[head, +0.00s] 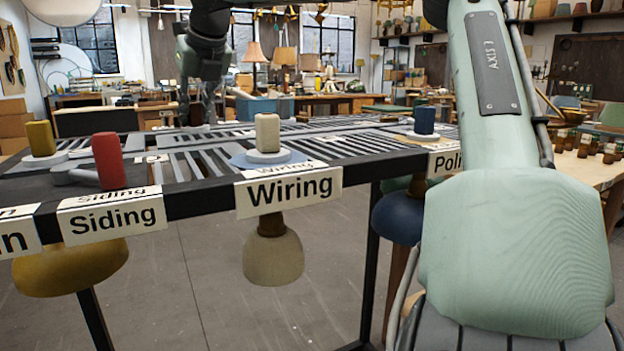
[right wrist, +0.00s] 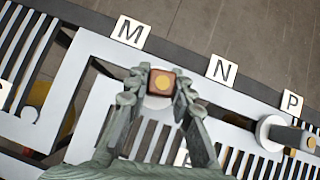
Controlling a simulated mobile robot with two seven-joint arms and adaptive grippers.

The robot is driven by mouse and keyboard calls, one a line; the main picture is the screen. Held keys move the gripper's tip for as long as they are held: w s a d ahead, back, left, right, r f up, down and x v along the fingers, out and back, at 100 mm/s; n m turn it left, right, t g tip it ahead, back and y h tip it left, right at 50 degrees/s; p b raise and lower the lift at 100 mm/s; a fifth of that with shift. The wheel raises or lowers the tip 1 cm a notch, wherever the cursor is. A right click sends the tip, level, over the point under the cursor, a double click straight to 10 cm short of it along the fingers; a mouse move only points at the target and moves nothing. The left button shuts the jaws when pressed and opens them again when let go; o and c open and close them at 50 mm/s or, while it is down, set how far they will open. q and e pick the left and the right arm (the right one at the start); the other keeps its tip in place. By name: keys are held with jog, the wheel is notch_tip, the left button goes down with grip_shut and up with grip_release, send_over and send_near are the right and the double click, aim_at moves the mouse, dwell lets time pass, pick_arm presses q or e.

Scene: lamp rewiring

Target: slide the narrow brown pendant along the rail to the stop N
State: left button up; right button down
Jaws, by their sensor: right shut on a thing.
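The block is between the M plate (right wrist: 131,31) and the stop N plate (right wrist: 221,69), on the slotted rail (right wrist: 92,45). The pendant's lower part is hidden. In the head view my right gripper (head: 196,112) reaches down at the far side of the rail table; the block cannot be made out there. My left gripper is not in view.
Nearer in the head view stand yellow (head: 40,138), red (head: 108,160), cream (head: 267,132) and blue (head: 424,121) handles, with shades hanging below the table.

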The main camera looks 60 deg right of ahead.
jog(key=shift+s+d, duration=0.45)
jog(key=shift+d, duration=0.3)
jog(key=shift+s+d, duration=0.5)
jog(key=shift+d, duration=0.25)
jog(key=shift+s+d, duration=0.45)
jog(key=shift+d, duration=0.3)
jog(key=c, duration=1.3)
grip_release()
jog(key=shift+o, duration=0.2)
jog(key=shift+f, duration=0.1)
jog(key=v, duration=1.2)
